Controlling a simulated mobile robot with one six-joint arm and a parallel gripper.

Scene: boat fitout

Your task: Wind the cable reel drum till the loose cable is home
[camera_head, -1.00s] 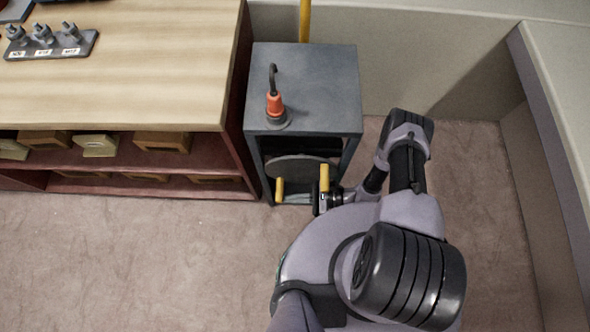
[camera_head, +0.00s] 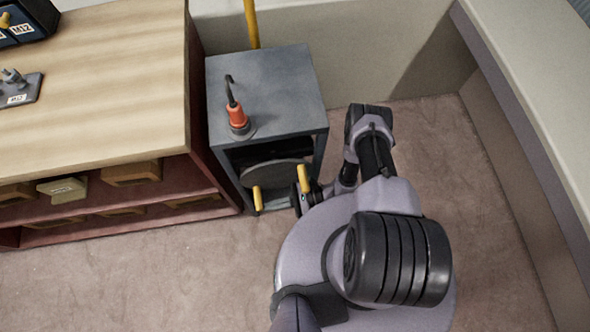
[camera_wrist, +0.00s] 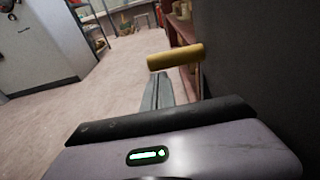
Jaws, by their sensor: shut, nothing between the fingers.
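The reel drum shows as a grey disc (camera_head: 275,174) in the open front of a dark grey stand (camera_head: 270,85), partly hidden by the stand's top. A yellow peg (camera_head: 257,199) stands at the disc's left edge. Another yellow peg (camera_head: 304,179) shows beside my wrist; I cannot tell what it is fixed to. My gripper (camera_head: 273,205) is low before the drum, fingers pointing left. In the wrist view its fingers (camera_wrist: 161,80) are shut and empty, with a yellow peg (camera_wrist: 175,56) just beyond the tips; contact is unclear. I cannot make out loose cable on the drum.
An orange plug (camera_head: 237,117) with a black lead stands on the stand's top. A wooden workbench (camera_head: 100,90) with shelved boxes stands close on the left. A yellow post (camera_head: 251,22) rises behind. A low wall (camera_head: 510,190) bounds the right. Carpet is clear in front.

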